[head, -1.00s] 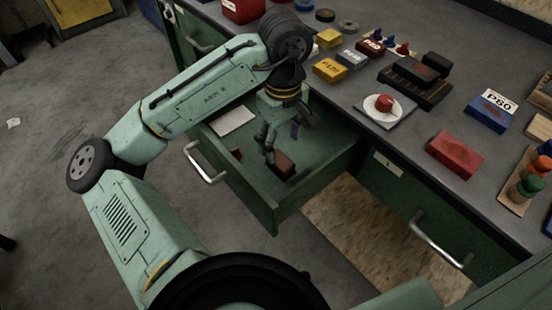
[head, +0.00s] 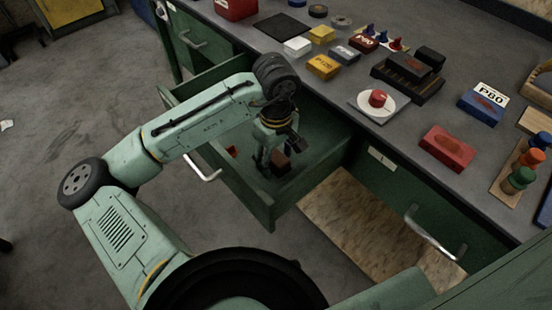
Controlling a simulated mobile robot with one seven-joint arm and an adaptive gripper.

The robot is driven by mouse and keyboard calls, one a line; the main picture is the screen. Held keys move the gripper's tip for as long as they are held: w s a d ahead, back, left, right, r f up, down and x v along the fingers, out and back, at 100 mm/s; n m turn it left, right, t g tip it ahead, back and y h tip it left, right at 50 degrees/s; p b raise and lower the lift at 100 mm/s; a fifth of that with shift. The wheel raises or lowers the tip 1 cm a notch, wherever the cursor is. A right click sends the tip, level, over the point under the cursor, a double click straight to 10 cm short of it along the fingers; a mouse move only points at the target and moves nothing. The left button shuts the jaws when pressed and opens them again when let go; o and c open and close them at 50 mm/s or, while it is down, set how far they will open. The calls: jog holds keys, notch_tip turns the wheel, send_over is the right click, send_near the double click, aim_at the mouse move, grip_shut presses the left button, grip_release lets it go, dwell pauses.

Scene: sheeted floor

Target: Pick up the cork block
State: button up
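A small brown block (head: 281,164), which looks like the cork block, lies on the floor of the open green drawer (head: 318,176). My gripper (head: 280,152) reaches down into the drawer with its fingers apart. One finger is just left of the block, and the other shows above and to its right. The block is partly hidden by my gripper. I cannot tell whether the fingers touch it.
A small red piece (head: 232,151) lies in the drawer, left of my gripper. The drawer walls stand close around it. The grey worktop (head: 345,125) holds a plate with a red knob (head: 378,100), a red block (head: 447,149) and several coloured boxes.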

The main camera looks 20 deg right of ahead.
aim_at(276, 156)
jog(key=c, duration=1.2)
jog(key=shift+o, duration=0.2)
notch_tip(276, 156, up, 10)
jog(key=shift+r, duration=0.1)
jog(key=o, duration=0.7)
jog(key=c, duration=0.5)
jog(key=shift+c, duration=0.2)
